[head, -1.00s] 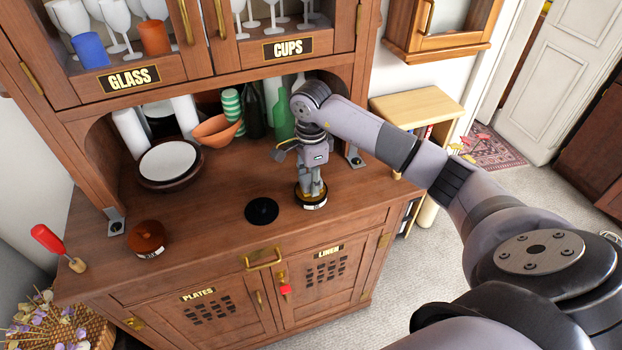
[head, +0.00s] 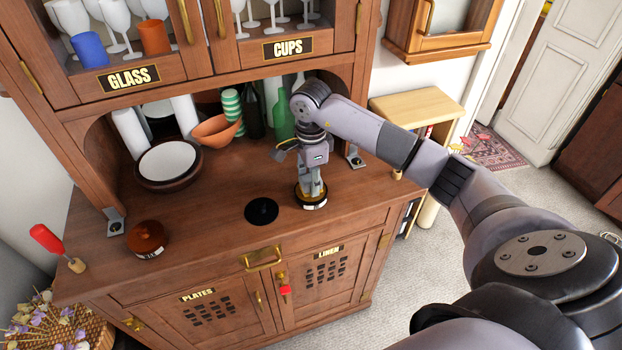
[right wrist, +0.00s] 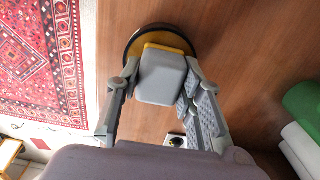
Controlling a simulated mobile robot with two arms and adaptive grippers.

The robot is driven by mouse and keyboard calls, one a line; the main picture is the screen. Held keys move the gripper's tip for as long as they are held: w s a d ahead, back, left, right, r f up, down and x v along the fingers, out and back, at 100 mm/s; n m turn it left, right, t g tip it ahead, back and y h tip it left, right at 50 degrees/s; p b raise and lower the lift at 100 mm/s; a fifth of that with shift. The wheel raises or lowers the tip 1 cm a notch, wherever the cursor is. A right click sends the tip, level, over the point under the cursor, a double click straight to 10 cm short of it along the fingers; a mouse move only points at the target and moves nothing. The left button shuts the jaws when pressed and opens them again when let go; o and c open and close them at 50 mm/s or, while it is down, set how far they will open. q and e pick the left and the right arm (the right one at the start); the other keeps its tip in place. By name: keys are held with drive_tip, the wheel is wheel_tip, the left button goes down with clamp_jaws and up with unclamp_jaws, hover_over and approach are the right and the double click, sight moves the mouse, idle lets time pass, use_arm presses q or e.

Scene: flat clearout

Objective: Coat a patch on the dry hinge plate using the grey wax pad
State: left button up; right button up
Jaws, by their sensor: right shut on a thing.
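The grey wax pad (right wrist: 162,78) is a block with rounded corners and a yellow edge. My right gripper (right wrist: 160,82) is shut on it, one finger on each side. In the head view, my right gripper (head: 312,188) points down over a round dark tin (head: 313,203) with a pale label. The pad is at the tin's opening; whether it touches the contents is hidden. Grey metal plates sit at the feet of the hutch posts, one at left (head: 115,222) and one at right (head: 355,158). I cannot tell which is dry. My left gripper is out of view.
A black disc (head: 262,211) lies left of the tin. A brown round pot (head: 147,239) and a red-handled tool (head: 48,240) are at the left. Stacked plates (head: 168,162), an orange bowl (head: 217,130) and bottles stand at the back. The counter's front middle is mostly clear.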

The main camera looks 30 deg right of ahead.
drive_tip(key=shift+s, duration=0.1)
drive_tip(key=shift+r+p, duration=0.6)
drive_tip(key=shift+r, duration=0.25)
drive_tip(key=shift+r+p, duration=1.35)
drive_tip(key=shift+r, duration=1.3)
